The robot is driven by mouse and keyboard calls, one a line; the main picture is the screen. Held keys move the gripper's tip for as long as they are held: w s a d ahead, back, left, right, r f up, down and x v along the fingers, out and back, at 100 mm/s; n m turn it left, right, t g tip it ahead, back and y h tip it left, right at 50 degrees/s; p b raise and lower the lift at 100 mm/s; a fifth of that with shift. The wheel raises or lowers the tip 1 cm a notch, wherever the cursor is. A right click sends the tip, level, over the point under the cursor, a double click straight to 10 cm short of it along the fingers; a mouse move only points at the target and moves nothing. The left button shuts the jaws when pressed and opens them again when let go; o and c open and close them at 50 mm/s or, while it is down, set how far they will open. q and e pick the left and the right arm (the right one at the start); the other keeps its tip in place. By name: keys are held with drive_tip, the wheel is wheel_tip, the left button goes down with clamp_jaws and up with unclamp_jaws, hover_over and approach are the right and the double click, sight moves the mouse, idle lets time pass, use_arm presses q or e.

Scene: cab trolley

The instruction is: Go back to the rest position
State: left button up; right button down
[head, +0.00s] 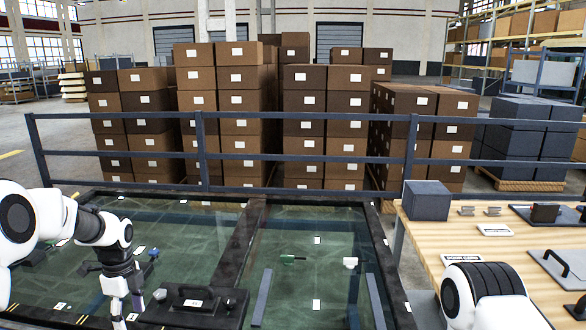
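My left arm reaches in from the left. Its gripper (126,306) points down over the green glass surface, beside the left end of a dark block with a handle (195,305). Its two pale fingers look apart, with nothing visible between them. Whether the fingertips touch anything below cannot be told. My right arm (485,295) shows only as a white and black joint at the bottom right, in front of the wooden table (430,240). The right gripper is out of the picture.
The table holds a grey box (426,200) and a handled plate (560,267).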

use_arm(q)
drive_tip(key=s+d+f+g, duration=0.2)
drive_tip(key=s+d+f, duration=0.1)
drive_tip(key=s+f, duration=0.45)
drive_tip(key=s+d+f+g, duration=0.2)
drive_tip(key=s+d+f, duration=0.1)
drive_tip(key=s+f, duration=0.45)
drive_tip(key=s+d+f+n+t, duration=0.1)
drive_tip(key=s+d+f+n, duration=0.15)
drive_tip(key=s+n, duration=0.4)
drive_tip(key=s+d+f+n, duration=0.2)
drive_tip(key=s+f+n, duration=0.1)
drive_tip(key=s, duration=0.7)
drive_tip(key=s+d+f+n+t, duration=0.1)
drive_tip(key=s+d+f+n, duration=0.2)
drive_tip(key=s, duration=0.5)
drive_tip(key=w+n+t, duration=0.1)
drive_tip(key=n, duration=0.1)
drive_tip(key=w+n+t, duration=0.1)
drive_tip(key=n, duration=0.1)
drive_tip(key=w+a+n+t, duration=0.1)
drive_tip(key=w+n, duration=0.1)
drive_tip(key=n, duration=0.1)
drive_tip(key=shift+w+a+f, duration=0.1)
